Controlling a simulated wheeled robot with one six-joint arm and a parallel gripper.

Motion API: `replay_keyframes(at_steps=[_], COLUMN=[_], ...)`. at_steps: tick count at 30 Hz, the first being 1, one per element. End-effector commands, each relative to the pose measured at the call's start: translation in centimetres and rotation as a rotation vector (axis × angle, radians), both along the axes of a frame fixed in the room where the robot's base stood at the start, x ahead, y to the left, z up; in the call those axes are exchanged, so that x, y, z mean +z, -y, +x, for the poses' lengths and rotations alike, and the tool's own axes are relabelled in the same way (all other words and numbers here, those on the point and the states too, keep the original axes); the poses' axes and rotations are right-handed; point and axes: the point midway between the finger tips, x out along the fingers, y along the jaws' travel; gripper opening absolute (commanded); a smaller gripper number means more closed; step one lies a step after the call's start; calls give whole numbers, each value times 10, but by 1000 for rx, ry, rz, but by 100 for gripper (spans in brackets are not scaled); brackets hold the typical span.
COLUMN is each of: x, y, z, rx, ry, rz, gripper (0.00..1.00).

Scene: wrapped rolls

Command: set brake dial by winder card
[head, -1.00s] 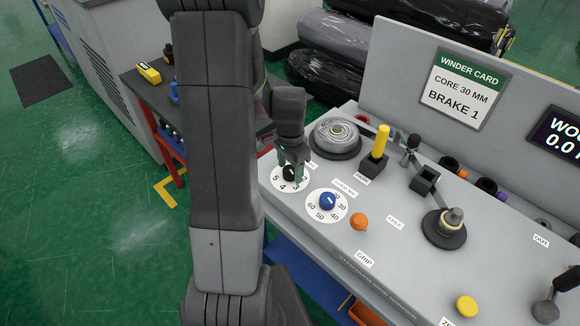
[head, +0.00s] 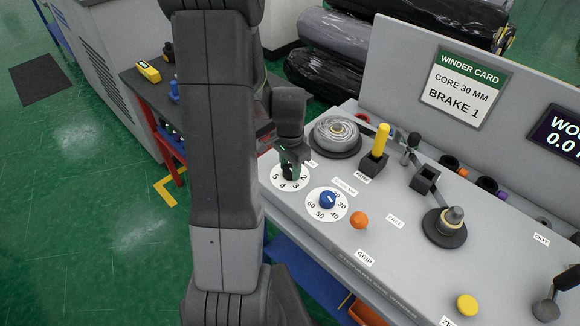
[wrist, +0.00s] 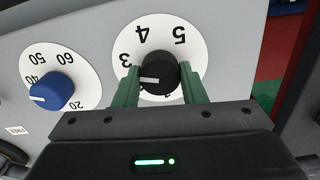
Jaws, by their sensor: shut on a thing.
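The brake dial is a black knob (wrist: 157,73) on a white disc (wrist: 170,30) numbered 1 to 5. In the wrist view, my gripper (wrist: 157,84) is shut on the knob, one green finger on each side. The knob's white line points left, towards a spot below the 3 that the left finger covers. In the head view, my gripper (head: 291,160) is over the disc (head: 280,183) and hides most of the knob. The winder card (head: 461,87) reads core 30 mm, brake 1.
A blue knob (head: 327,200) on a second numbered disc is close beside the brake dial.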

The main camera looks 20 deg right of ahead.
Motion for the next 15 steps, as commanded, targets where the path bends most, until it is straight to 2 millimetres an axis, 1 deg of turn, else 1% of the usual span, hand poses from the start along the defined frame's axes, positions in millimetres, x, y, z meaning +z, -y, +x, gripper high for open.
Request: replay_keyframes(at_steps=[8, 15], x=[-1, -1], y=[0, 0], z=[1, 1], rx=[188, 415], ry=[1, 2], rz=[-1, -2], gripper=[15, 15])
